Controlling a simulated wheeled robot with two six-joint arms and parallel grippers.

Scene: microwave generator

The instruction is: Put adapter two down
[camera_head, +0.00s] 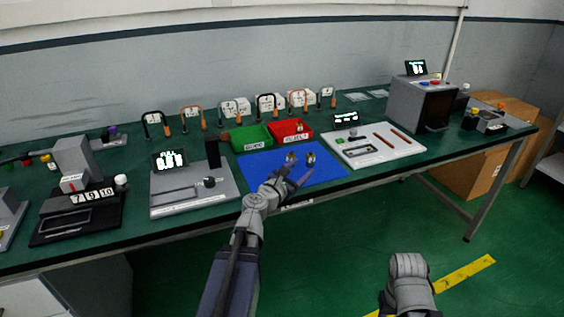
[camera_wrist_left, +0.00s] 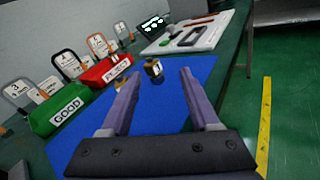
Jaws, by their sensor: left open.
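Two small dark-and-brass adapters stand on the blue mat (camera_head: 330,175). In the head view one adapter (camera_head: 290,157) is on the left and the other (camera_head: 310,158) on the right. In the left wrist view the nearer adapter (camera_wrist_left: 153,69) carries a white mark too small to read surely and stands just past the gap between the fingertips. The other adapter (camera_wrist_left: 118,82) is partly hidden by the left finger. I cannot tell which is adapter two. My left gripper (camera_head: 290,176) is open and empty over the mat, also seen in the wrist view (camera_wrist_left: 158,76).
A green GOOD bin (camera_head: 250,138) and a red bin (camera_head: 291,131) stand behind the mat. A white tool board (camera_head: 375,150) is to the right, a grey fixture plate (camera_head: 165,199) to the left. Numbered arches line the back.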

